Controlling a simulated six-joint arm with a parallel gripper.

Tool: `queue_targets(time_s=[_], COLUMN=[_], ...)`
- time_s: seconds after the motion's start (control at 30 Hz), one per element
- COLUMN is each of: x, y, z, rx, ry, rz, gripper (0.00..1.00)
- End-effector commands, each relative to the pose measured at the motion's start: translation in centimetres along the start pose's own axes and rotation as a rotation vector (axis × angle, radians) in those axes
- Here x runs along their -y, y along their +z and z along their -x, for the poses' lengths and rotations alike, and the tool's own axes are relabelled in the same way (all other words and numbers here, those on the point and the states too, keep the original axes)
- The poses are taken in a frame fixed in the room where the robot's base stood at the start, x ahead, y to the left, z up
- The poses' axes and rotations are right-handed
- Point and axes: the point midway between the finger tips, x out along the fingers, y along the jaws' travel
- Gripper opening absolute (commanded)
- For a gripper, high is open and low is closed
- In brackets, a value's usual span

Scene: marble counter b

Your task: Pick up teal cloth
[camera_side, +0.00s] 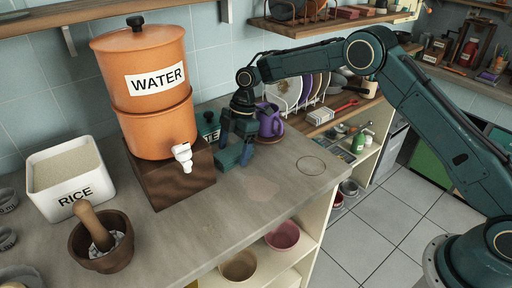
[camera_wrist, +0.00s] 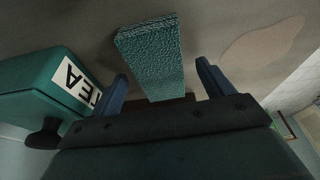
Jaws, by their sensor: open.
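The teal cloth (camera_wrist: 150,50) is a folded, rough-textured rectangular block lying on the counter. In the side view the teal cloth (camera_side: 227,160) lies just right of the wooden stand, below my gripper (camera_side: 236,146). In the wrist view my gripper (camera_wrist: 162,72) is open, with one blue finger on either side of the line to the cloth. The cloth's near end shows between the fingers and its far end reaches beyond them. Whether the fingertips touch it cannot be told.
A teal tea tin (camera_wrist: 68,80) stands close beside the left finger; in the side view the tin (camera_side: 207,127) is behind the cloth. A purple jug (camera_side: 270,123) stands right of my gripper. An orange water dispenser (camera_side: 148,85) is at left. The front counter (camera_side: 225,215) is clear.

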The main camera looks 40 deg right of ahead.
Motion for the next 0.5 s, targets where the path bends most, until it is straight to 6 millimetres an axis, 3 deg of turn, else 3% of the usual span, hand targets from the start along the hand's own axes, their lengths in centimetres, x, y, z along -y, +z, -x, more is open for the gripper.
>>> queue_targets(time_s=[0.33,0.5], x=[-0.01,-0.02], y=[0.01,0.01], z=[0.05,0.06], rx=[0.0,0.0], ry=[0.001,0.001], rz=[0.0,0.0], gripper=[0.78,0.45])
